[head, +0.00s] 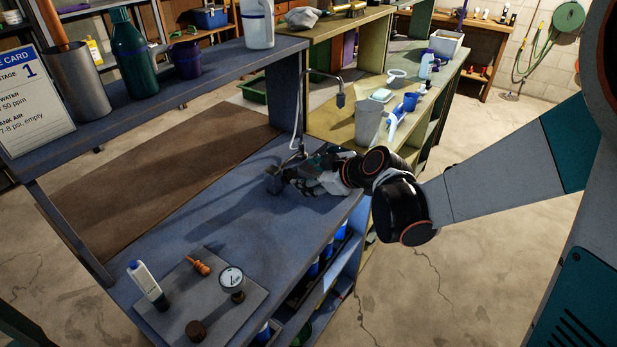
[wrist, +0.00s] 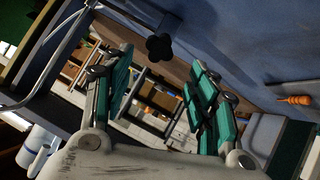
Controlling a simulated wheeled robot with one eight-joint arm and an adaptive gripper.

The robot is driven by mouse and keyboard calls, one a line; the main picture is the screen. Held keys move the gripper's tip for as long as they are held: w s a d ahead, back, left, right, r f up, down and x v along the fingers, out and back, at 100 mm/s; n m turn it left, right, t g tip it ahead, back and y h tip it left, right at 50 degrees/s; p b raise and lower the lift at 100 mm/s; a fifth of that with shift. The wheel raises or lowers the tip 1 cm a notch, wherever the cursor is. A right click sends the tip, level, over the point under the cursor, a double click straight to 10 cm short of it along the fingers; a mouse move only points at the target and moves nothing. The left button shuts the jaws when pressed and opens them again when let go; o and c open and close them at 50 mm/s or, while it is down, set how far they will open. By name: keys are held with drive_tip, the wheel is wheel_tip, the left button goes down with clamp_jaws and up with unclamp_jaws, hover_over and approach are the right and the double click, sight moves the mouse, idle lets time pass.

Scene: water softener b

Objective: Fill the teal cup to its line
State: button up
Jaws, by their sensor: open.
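I cannot pick out a teal cup with a line in either view. A thin gooseneck tap (head: 300,115) rises at the far right corner of the blue bench, its dark spout end (head: 340,95) hanging out to the right. In the wrist view the tap's pipe (wrist: 45,62) curves at upper left, near a dark lobed knob (wrist: 158,47). My gripper (head: 279,178) is low over the bench beside the tap's base. In the wrist view my gripper (wrist: 158,66) has its teal-padded fingers apart, with nothing visible between them. Whether it touches the knob is unclear.
A grey board (head: 205,300) on the bench front carries a dial gauge (head: 231,279), a white-and-dark bottle (head: 147,282) and an orange-handled tool (head: 199,263). Blue cups (head: 340,232) stand on the shelf below. A green bottle (head: 134,58) stands on the raised shelf. The bench middle is clear.

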sight(292, 176)
drive_tip(key=b+x, duration=0.3)
drive_tip(key=x, duration=0.5)
drive_tip(key=shift+w+a+f, duration=0.1)
drive_tip(key=shift+w+f, duration=0.05)
drive_tip(key=shift+f, duration=0.1)
drive_tip(key=shift+w+a+f, duration=0.1)
drive_tip(key=shift+w, duration=0.15)
drive_tip(key=shift+c, duration=0.8)
drive_tip(key=c, duration=0.5)
